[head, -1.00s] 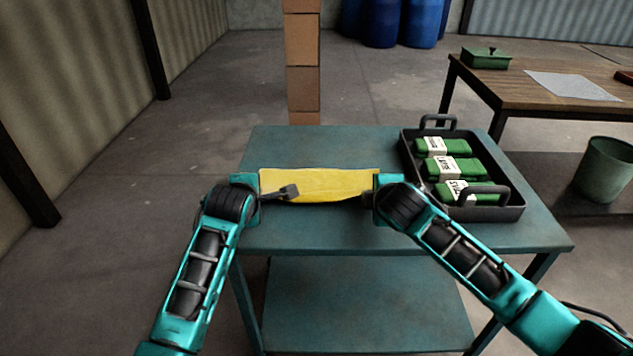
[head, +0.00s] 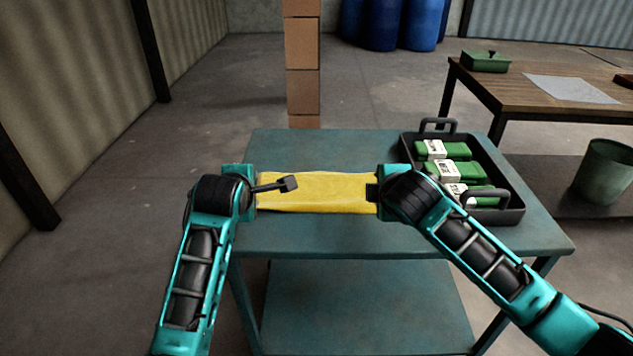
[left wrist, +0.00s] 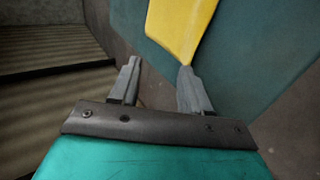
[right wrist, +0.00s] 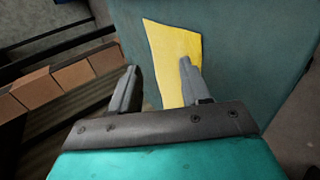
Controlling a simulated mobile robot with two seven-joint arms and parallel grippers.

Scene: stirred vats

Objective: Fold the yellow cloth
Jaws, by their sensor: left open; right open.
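The yellow cloth (head: 315,195) lies as a wide, narrow strip across the teal table (head: 290,235). Both its ends are partly hidden by my wrists in the head view. My left gripper (head: 288,184) is open at the cloth's left end, with one finger showing over the cloth. In the left wrist view the cloth (left wrist: 178,28) lies beyond the open, empty fingers (left wrist: 160,66), its corner near the right fingertip. My right gripper (head: 373,192) is at the right end. In the right wrist view its fingers (right wrist: 158,66) are open, and the cloth (right wrist: 172,50) shows beyond and between them.
A black tray (head: 515,213) with green, white-labelled packs (head: 458,172) stands on the table's right, close to my right arm. A wooden table (head: 530,85) and a green bin (head: 603,172) are further right. Stacked boxes (head: 303,50) stand behind. The table front is clear.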

